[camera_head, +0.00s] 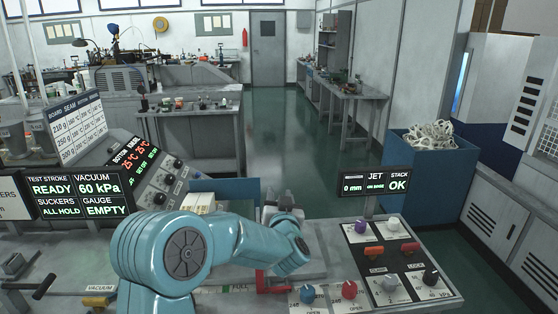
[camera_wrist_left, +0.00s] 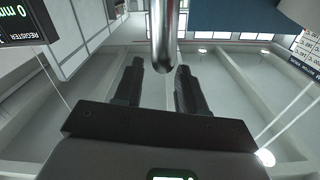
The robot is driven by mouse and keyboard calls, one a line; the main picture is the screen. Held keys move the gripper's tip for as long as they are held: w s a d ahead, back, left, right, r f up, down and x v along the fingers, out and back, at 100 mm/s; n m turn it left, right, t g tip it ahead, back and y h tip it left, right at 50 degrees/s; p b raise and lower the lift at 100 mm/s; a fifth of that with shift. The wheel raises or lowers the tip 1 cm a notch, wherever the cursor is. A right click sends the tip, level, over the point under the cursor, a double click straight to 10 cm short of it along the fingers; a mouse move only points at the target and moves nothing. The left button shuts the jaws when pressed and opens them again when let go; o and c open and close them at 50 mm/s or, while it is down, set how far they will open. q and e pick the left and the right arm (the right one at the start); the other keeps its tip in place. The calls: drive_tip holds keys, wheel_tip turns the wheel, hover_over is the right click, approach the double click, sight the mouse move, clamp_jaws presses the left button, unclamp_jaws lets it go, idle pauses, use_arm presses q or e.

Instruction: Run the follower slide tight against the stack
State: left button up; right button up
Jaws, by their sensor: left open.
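My left gripper (camera_head: 284,207) is at the end of my teal arm, over the grey bench top. Its two dark fingers (camera_wrist_left: 158,85) show apart in the left wrist view, with nothing between their tips that I can be sure is gripped. A shiny metal rod with a rounded end (camera_wrist_left: 165,38) comes down from the top of that view, in line with the gap. I cannot tell whether it is part of the follower slide. A pale stack (camera_head: 199,203) shows behind my arm, its lower part hidden. My right gripper is not in view.
A control panel with coloured knobs (camera_head: 390,262) stands to the right. A display (camera_head: 374,183) reads 0 mm and STACK OK. Red bars (camera_head: 274,283) lie beside a FULL mark on the bench. A blue bin (camera_head: 425,175) stands at the back right.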

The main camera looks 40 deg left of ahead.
use_arm(q)
wheel_tip(320, 180, up, 16)
drive_tip(key=p, duration=0.1)
